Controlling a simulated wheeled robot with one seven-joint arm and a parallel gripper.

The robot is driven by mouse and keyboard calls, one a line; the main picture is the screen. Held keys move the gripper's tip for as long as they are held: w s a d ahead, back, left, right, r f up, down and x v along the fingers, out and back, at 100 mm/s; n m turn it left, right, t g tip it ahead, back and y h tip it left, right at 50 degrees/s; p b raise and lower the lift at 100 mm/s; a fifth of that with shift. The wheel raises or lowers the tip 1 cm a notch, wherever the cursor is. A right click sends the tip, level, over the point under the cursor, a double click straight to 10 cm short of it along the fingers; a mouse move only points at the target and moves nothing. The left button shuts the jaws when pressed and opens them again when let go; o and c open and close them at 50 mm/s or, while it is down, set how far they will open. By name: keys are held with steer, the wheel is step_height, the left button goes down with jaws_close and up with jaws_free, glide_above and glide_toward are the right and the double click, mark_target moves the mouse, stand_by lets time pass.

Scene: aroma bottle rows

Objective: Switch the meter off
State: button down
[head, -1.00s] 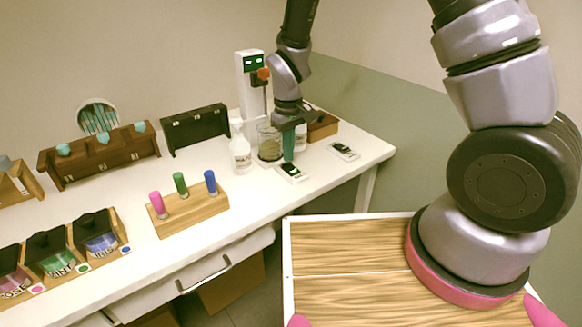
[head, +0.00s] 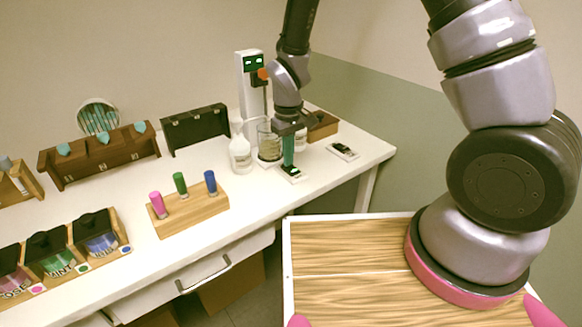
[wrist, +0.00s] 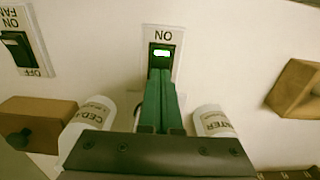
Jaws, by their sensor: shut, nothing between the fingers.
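A white switch plate (head: 291,174) lies on the table under my gripper. In the wrist view the plate (wrist: 176,72) has "ON" at its far end and a black rocker with a lit green window (wrist: 161,53). The rest of its lettering is hidden, so I cannot read its name. My gripper (head: 288,163) points down, its green fingers shut together and empty. In the wrist view the fingertips (wrist: 160,74) overlap the rocker's near end; I cannot tell whether they touch it. A tall white device (head: 250,85) with green-lit displays stands behind.
A second switch plate (head: 342,151), marked FAN in the wrist view (wrist: 22,45), lies to the right. White bottles (head: 240,152) and a glass beaker (head: 268,143) stand close to my gripper's left. A wooden block (head: 190,209) with coloured vials is further left.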

steer(key=shift+f, duration=0.15)
steer(key=shift+r, duration=3.55)
steer(key=d+r+m+t+y, duration=0.1)
steer(key=d+r+m, duration=0.2)
steer(key=d+r, duration=0.45)
steer(key=d+r+m+t+y, duration=0.15)
steer(key=d+r, duration=0.25)
steer(key=r, duration=0.7)
steer(key=s+d+r+m+t, duration=0.4)
steer(key=s+d+r+m, duration=0.2)
steer(key=s+d+r, duration=0.5)
steer(key=shift+s+d+r+t, duration=0.15)
steer(key=shift+s+r+t, duration=0.25)
steer(key=shift+s, duration=0.2)
steer(key=shift+m+h, duration=0.25)
